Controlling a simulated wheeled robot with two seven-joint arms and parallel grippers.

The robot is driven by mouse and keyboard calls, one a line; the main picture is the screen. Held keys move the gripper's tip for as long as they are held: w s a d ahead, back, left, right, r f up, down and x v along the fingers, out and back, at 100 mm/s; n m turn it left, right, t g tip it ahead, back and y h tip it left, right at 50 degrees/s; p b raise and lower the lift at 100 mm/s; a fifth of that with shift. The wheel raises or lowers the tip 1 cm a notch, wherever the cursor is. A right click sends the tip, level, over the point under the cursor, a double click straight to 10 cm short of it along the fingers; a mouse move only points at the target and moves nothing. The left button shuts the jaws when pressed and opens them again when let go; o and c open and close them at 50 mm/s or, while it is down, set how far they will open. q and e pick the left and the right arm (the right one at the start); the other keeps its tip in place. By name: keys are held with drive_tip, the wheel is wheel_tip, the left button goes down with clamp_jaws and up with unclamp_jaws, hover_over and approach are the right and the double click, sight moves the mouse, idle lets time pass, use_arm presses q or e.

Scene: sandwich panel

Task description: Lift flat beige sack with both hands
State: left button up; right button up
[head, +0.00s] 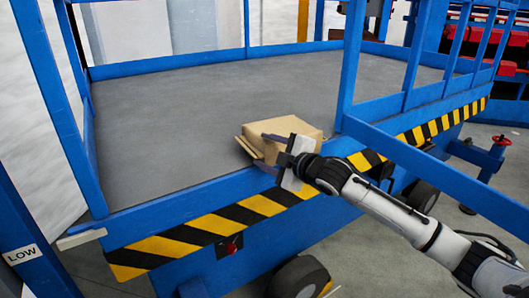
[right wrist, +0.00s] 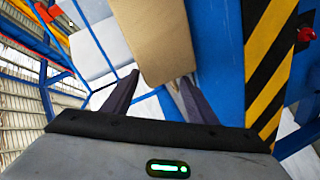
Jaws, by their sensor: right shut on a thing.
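The flat beige sack (head: 287,130) looks like a tan, boxy packet. It is at the front edge of the grey platform, near the blue post. My right gripper (head: 268,152) comes in from the right and is shut on the sack's near side, with one dark finger over its top and the other lower, by the platform edge. In the right wrist view the sack (right wrist: 152,38) extends away from between the two fingers (right wrist: 156,88). Whether the sack touches the platform is hard to tell. My left gripper is not in view.
The grey platform (head: 190,115) has a blue frame with black and yellow stripes (head: 215,222) along its front. A blue post (head: 353,60) and a slanting blue rail (head: 440,170) stand close to my right arm. The platform left of and behind the sack is clear.

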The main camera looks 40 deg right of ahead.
drive_tip(key=shift+d+f, duration=0.1)
drive_tip(key=shift+f, duration=0.15)
drive_tip(key=o, duration=1.8)
drive_tip(key=shift+d, duration=0.1)
drive_tip(key=shift+r, duration=0.1)
drive_tip(key=shift+s, duration=0.1)
drive_tip(key=shift+s+r+b, duration=0.2)
drive_tip(key=shift+s+r, duration=0.15)
drive_tip(key=shift+s, duration=1.3)
drive_tip(key=shift+s+r+b, duration=0.2)
drive_tip(key=shift+s+r, duration=0.15)
drive_tip(key=shift+s, duration=1.3)
drive_tip(key=shift+s+r+b, duration=0.2)
drive_tip(key=shift+s+r, duration=0.15)
drive_tip(key=shift+s, duration=1.3)
